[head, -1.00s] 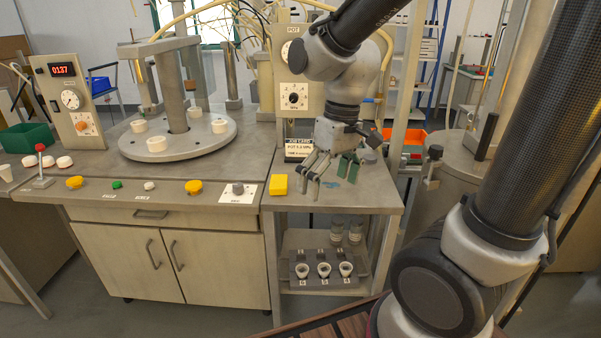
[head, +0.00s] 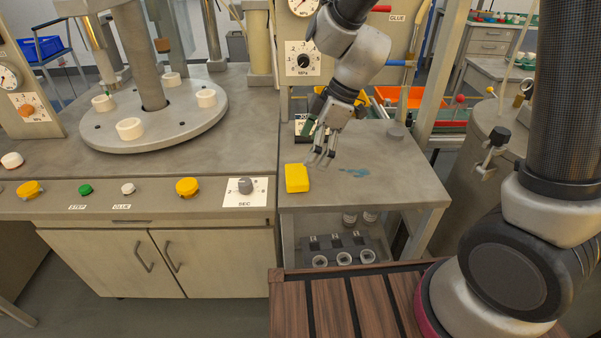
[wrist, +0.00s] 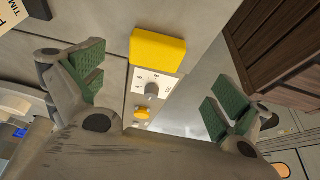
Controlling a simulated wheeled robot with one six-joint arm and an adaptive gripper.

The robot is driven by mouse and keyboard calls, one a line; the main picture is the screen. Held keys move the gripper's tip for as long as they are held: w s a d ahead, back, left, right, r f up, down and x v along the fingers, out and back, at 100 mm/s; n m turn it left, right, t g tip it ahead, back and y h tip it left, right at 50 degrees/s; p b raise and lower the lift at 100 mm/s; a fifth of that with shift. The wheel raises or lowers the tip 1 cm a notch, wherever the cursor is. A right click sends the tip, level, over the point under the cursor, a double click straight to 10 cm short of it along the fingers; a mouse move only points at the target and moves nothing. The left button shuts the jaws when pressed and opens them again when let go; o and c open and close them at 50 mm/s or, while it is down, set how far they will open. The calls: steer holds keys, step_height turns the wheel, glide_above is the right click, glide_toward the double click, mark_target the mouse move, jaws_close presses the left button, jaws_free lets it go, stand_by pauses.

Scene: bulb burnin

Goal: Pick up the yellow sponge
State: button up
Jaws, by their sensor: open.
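The yellow sponge (head: 297,178) lies on the grey side table (head: 400,185), near its left edge. In the wrist view the sponge (wrist: 158,51) shows at the upper middle, between the two fingers and beyond them. My gripper (head: 318,158) is just to the right of the sponge and a little behind it in the head view, above the table. Its green-padded fingers are spread wide and empty, as the wrist view (wrist: 150,95) shows. The gripper appears apart from the sponge.
A control panel with a knob (head: 245,186) and buttons adjoins on the left. A rack of cups (head: 340,250) sits on the shelf below.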

mark_target(298, 173)
steer(key=shift+a+f+n, duration=0.2)
steer(key=shift+f+n, duration=0.1)
steer(key=shift+f, duration=0.25)
steer(key=x, duration=0.6)
steer(key=shift+w+a+f, duration=0.3)
steer(key=c, duration=0.9)
